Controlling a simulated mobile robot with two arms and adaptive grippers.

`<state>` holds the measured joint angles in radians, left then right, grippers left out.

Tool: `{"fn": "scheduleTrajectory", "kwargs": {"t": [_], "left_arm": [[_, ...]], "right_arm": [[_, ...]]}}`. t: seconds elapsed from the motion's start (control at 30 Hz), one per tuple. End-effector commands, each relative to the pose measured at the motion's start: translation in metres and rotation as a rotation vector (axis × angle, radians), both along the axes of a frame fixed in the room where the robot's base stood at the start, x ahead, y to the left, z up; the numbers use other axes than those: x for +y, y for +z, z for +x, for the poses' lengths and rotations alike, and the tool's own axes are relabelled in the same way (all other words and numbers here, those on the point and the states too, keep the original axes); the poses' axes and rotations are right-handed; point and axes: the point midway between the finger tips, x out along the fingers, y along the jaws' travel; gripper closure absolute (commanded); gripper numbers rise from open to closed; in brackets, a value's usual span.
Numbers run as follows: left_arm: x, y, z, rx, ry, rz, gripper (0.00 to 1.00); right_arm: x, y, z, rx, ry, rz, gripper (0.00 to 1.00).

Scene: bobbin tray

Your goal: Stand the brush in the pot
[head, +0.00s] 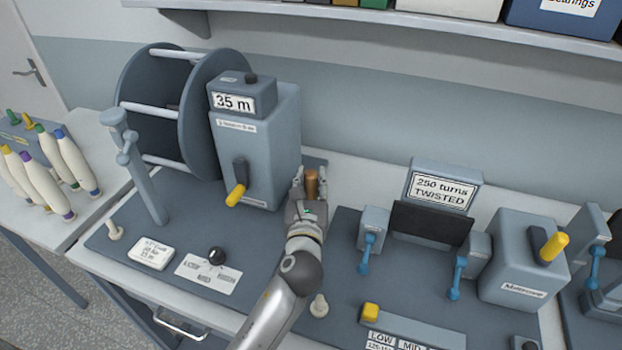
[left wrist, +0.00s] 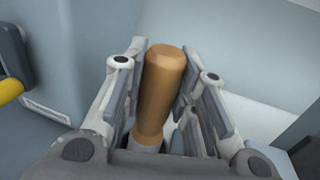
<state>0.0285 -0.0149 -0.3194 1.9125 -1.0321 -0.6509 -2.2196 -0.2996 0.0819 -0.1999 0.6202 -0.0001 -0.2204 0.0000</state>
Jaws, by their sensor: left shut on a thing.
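My left gripper (head: 309,180) is between the grey counter machine and the twisting machine, near the wall side of the bench. It is shut on the brush, whose brown wooden handle (head: 311,186) stands upright between the fingers. In the left wrist view the handle (left wrist: 162,88) points up between the finger pads, with a grey part at its lower end. The brush's bottom is hidden by the gripper. I cannot make out the pot in either view; it may be behind my gripper. My right gripper is not in view.
The counter machine (head: 258,145) marked "35 m", with a yellow-handled crank (head: 236,195), stands close left of my gripper. The twisting machine's sign (head: 443,188) and blue clamps (head: 371,240) are to the right. A shelf (head: 400,22) runs above. Bobbins (head: 45,185) lie far left.

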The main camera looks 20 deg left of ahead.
Motion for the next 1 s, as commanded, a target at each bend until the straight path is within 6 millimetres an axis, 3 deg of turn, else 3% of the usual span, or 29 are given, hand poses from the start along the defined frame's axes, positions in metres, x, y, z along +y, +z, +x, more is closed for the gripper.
{"fn": "scheduleTrajectory", "kwargs": {"t": [0.37, 0.4, 0.57, 1.0], "left_arm": [[-0.0001, -0.0040, 0.0000, -0.001, 0.000, 0.001, 0.97], [-0.0001, -0.0040, 0.0000, -0.001, 0.000, 0.001, 0.70], [0.0000, -0.0040, 0.0001, 0.000, 0.000, 0.001, 0.49], [-0.0019, -0.0053, -0.0070, 0.002, -0.001, 0.001, 0.48]], "right_arm": [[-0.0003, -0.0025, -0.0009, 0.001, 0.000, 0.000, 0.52], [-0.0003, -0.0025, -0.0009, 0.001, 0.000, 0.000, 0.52], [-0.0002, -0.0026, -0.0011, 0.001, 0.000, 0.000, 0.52], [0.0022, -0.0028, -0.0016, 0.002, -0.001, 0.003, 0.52]]}}
